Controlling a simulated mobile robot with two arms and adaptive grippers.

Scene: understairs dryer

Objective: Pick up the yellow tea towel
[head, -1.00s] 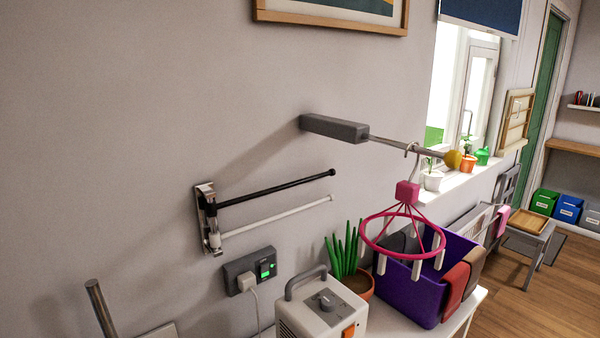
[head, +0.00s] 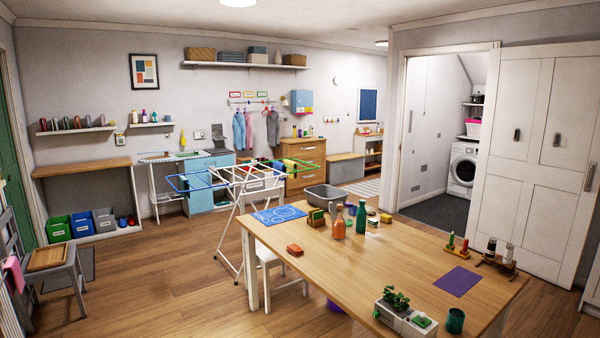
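I cannot make out a yellow tea towel for certain. The folding drying rack (head: 240,215) stands left of the table, with blue, white and green frames on top. Small red, dark and yellowish pieces (head: 290,163) show at its green end, too small to tell what they are. A small yellow block (head: 386,218) lies on the wooden table. A slim upright yellow thing (head: 182,138) is at the back counter. Neither of my grippers is in view.
The wooden table (head: 390,270) fills the front right, with a grey basin (head: 327,196), bottles and a planter on it. A chair (head: 52,265) stands at the left. Open floor (head: 160,280) lies between. A doorway at the right shows a white washer or dryer (head: 463,168).

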